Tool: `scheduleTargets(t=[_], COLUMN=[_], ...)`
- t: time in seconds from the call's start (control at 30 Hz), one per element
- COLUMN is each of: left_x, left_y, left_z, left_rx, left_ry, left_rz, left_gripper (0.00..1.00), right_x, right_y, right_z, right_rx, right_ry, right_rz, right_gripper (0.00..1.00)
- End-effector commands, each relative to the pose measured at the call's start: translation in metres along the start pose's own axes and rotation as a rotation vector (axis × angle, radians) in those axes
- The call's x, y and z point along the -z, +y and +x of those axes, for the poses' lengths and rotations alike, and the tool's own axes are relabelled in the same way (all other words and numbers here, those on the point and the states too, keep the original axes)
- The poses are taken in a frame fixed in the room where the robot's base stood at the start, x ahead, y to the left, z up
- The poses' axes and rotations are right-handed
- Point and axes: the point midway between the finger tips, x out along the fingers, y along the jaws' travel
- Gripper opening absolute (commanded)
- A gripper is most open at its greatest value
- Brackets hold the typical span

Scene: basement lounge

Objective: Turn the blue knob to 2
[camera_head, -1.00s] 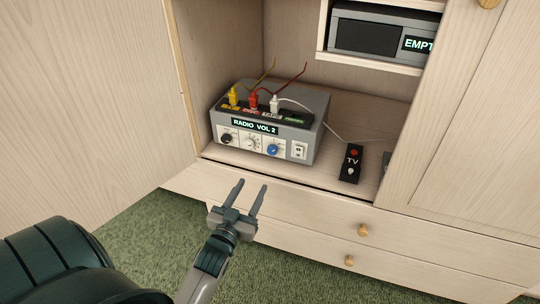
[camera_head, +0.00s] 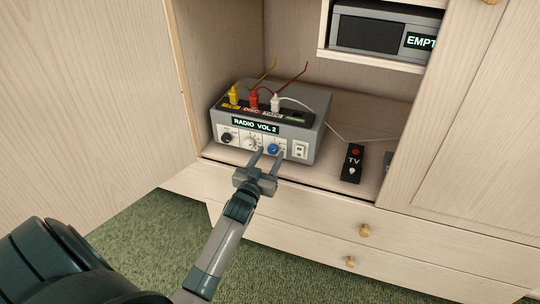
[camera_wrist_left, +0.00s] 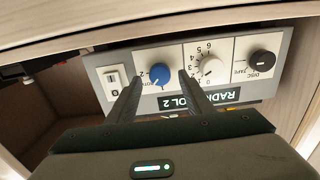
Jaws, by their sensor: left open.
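The blue knob (camera_head: 273,148) is on the front of a grey box (camera_head: 318,135), right of the white dial. In the left wrist view, which is upside down, the blue knob (camera_wrist_left: 159,74) shows between my fingertips. My left gripper (camera_head: 270,153) is open, one finger to each side of the knob. I cannot tell whether the fingers touch it or how far they reach past its face. The box's display (camera_head: 256,125) reads "RADIO VOL 2". The knob's pointer and small scale are hard to read. My right gripper is not in view.
A white dial (camera_wrist_left: 209,69) with numbers and a black knob (camera_wrist_left: 262,61) sit beside the blue knob. A white switch (camera_head: 300,149) is on its other side. Colored plugs (camera_head: 254,98) stand on top. The cabinet's side wall is left.

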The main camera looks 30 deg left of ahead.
Motion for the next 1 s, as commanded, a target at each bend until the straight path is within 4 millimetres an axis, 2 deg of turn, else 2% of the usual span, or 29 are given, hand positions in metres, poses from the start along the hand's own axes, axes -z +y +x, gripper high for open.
scheduleTargets(t=[0.17, 0.47, 0.5, 0.63, 0.67, 1.0], left_x=[0.0001, 0.0000, 0.0000, 0.0000, 0.0000, 0.0007], left_y=[-0.0003, -0.0003, -0.0003, -0.0003, -0.0003, -0.0001], left_z=[0.0110, 0.0123, 0.0123, 0.0122, 0.0122, 0.0121], left_rx=[0.000, 0.000, 0.000, 0.000, 0.000, 0.000], left_ry=[0.000, 0.000, 0.000, 0.000, 0.000, 0.000], left_rz=[0.000, 0.000, 0.000, 0.000, 0.000, 0.026], left_gripper=[0.47, 0.47, 0.42, 0.11, 0.07, 0.07], right_x=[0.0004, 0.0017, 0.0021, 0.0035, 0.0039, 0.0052], right_y=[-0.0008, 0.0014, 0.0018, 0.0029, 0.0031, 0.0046], right_z=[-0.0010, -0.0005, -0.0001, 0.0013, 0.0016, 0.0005], right_rx=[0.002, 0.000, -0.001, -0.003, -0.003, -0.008], right_ry=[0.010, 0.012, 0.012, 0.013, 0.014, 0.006], right_rz=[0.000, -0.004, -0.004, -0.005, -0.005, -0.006], right_gripper=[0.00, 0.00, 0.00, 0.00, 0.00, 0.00])
